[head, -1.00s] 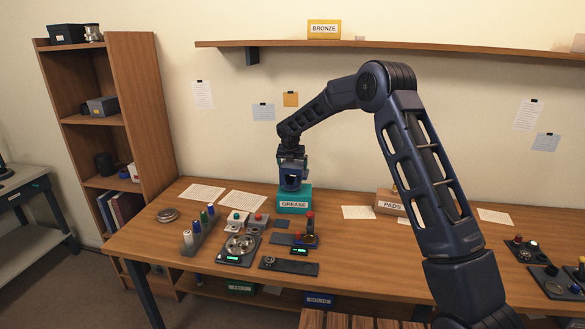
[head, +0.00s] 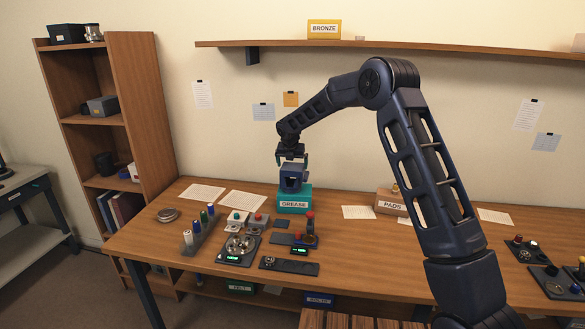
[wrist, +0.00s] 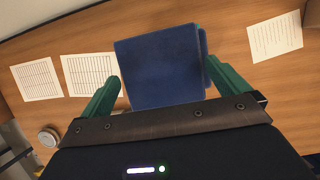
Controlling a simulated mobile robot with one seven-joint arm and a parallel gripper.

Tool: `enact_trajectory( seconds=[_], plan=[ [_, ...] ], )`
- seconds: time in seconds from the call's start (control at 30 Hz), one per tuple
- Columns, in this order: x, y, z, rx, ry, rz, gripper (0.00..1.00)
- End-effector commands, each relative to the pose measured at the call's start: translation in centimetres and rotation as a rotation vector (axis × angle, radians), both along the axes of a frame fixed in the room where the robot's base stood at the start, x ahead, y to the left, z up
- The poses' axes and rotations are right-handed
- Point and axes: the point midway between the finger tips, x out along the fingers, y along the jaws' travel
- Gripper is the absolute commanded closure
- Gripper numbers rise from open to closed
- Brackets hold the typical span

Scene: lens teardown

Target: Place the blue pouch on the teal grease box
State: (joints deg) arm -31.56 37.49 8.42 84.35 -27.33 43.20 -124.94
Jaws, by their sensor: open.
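The blue pouch (head: 292,183) is on top of the teal grease box (head: 294,205), which stands at the back of the workbench with its GREASE label facing me. My gripper (head: 293,161) is open just above the pouch, pointing down. In the wrist view the pouch (wrist: 162,68) shows as a blue rectangle between the two spread green fingers (wrist: 166,88). The left finger is close to its edge, and the right finger overlaps its edge in the picture; I cannot tell whether either touches.
A rack of bottles (head: 199,232), a scale (head: 240,247) and small button boxes (head: 238,221) stand front left of the grease box. A PADS box (head: 391,204) stands to the right. Paper sheets lie on the bench (head: 345,240); a wall shelf (head: 420,47) runs above.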

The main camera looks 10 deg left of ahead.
Motion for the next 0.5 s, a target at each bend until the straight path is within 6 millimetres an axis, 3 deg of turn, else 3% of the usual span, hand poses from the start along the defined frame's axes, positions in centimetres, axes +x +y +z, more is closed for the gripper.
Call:
enact_trajectory(
  seconds=[0.3,0.5],
  plan=[
    [-2.3,-0.1,5.9,0.001,-0.002,-0.001,0.00],
    [-3.4,-0.1,8.2,0.000,-0.001,-0.001,0.00]
  ],
)
